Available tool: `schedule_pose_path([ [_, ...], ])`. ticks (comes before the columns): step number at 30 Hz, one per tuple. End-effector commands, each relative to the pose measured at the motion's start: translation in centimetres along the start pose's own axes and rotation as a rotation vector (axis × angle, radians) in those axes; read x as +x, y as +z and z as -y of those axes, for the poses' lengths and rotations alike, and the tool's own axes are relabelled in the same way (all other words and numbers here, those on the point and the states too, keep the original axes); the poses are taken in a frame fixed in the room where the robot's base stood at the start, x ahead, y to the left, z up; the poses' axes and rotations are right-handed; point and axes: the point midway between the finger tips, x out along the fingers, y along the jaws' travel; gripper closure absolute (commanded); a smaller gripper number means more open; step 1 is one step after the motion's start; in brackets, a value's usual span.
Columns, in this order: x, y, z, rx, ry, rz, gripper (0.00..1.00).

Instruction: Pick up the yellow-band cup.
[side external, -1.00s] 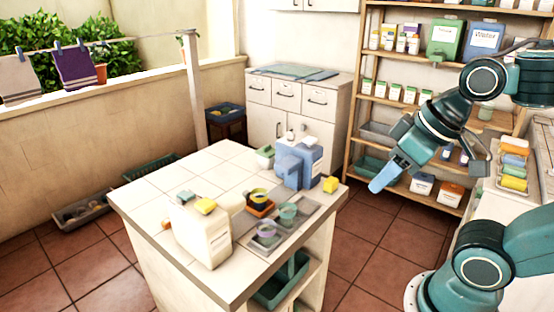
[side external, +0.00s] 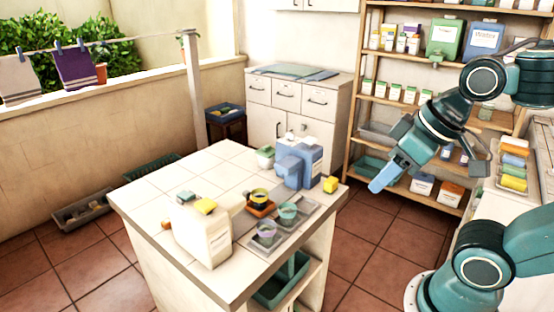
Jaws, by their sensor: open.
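The yellow-band cup (side external: 260,196) is a small dark cup with a yellow rim, standing upright on an orange-brown holder (side external: 260,210) on the tiled island counter. My gripper (side external: 385,180) hangs in the air to the right of the counter, well apart from the cup. Its blue fingers point down and to the left. It is open and holds nothing that I can see; the gap between the fingers is hard to make out from this side.
A teal cup (side external: 288,211) and a lilac cup (side external: 266,231) stand close to the yellow-band cup, on a grey tray (side external: 309,212). A blue jug (side external: 300,165) and yellow block (side external: 331,184) stand behind. A large cream container (side external: 203,237) stands at the front left.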

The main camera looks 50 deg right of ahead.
Motion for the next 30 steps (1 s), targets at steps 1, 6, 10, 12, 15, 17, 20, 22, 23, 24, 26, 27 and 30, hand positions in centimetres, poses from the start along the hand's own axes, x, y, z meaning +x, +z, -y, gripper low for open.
schedule_pose_path([
  [1,0.0,0.0,0.0,0.000,0.000,0.000,0.58],
  [6,0.0,0.0,0.0,0.000,0.000,0.000,0.44],
  [10,0.0,0.0,0.0,0.000,0.000,0.000,0.44],
  [12,0.0,0.0,0.0,0.000,0.000,0.000,0.44],
  [15,0.0,-0.1,0.0,0.005,0.000,0.001,0.44],
  [17,-0.1,-0.4,0.0,0.013,0.001,0.004,0.44],
  [20,-0.1,-1.1,-0.1,0.038,0.003,0.014,0.44],
  [22,-0.1,-1.9,-0.2,0.067,0.005,0.023,0.44],
  [23,-0.1,-2.3,-0.2,0.083,0.006,0.029,0.44],
  [24,0.0,-3.0,-0.3,0.104,0.007,0.036,0.44],
  [26,0.0,-4.0,-0.4,0.143,0.011,0.049,0.44],
  [27,0.1,-4.8,-0.4,0.171,0.013,0.058,0.44],
  [30,0.5,-6.9,-0.7,0.247,0.022,0.080,0.44],
])
